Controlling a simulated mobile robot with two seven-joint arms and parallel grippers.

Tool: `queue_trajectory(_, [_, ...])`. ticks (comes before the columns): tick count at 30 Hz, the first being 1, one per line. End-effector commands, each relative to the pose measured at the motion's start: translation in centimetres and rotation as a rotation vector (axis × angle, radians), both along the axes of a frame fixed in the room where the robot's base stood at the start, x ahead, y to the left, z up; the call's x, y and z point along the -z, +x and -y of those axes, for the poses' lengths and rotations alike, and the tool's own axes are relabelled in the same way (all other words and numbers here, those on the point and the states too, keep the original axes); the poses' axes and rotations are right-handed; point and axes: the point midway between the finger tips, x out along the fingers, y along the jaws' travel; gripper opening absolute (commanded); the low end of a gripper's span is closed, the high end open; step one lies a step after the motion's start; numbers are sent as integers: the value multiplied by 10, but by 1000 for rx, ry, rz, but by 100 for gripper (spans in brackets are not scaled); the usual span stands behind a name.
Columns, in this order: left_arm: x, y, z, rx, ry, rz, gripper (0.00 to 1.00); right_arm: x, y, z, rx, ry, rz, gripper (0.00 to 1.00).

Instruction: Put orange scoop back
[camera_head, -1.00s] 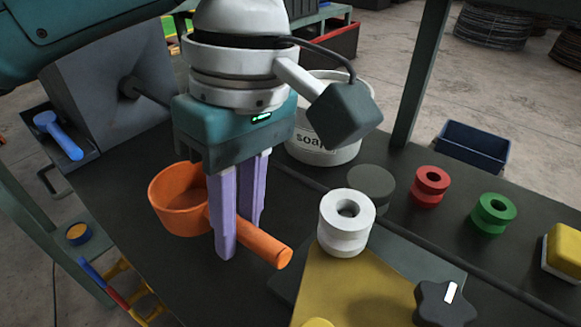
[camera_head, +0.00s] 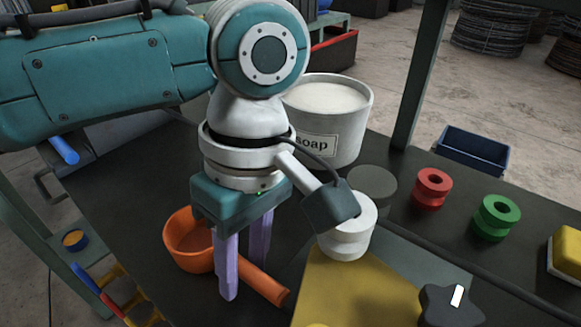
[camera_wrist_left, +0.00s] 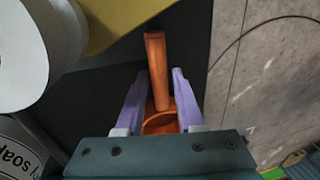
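The orange scoop (camera_head: 190,240) appears to lie on the dark bench top, its cup to the left and its handle (camera_head: 266,287) pointing toward the lower right. My left gripper (camera_head: 244,278) points down over it with one purple finger on each side of the handle. In the left wrist view the scoop handle (camera_wrist_left: 156,70) runs between the fingers (camera_wrist_left: 160,73), with narrow gaps on both sides, so the gripper looks open. The cup's far part is hidden there by the gripper body. My right gripper is not in view.
A white spool (camera_head: 347,240) stands close right of my left gripper, beside a yellow plate (camera_head: 355,290). The soap tub (camera_head: 325,125) is behind. Red (camera_head: 431,189) and green (camera_head: 496,217) spools and a black knob (camera_head: 450,305) are to the right. A blue handle (camera_head: 64,150) shows at left.

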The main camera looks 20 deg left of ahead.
Motion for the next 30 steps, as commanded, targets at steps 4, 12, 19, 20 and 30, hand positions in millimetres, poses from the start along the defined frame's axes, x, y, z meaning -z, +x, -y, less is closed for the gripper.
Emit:
queue_trajectory(4, [0, 0, 0, 0, 0, 0, 52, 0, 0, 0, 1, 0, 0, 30])
queue_trajectory(12, [-3, 1, 0, 0, 0, 0, 52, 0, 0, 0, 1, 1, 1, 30])
queue_trajectory(19, [-41, 7, 3, 0, -3, 4, 52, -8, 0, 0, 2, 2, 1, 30])
queue_trajectory(20, [-48, 9, 4, 0, -3, 4, 52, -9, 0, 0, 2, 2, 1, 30])
queue_trajectory(30, [-113, 19, 8, 0, 1, 2, 52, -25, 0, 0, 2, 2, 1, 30])
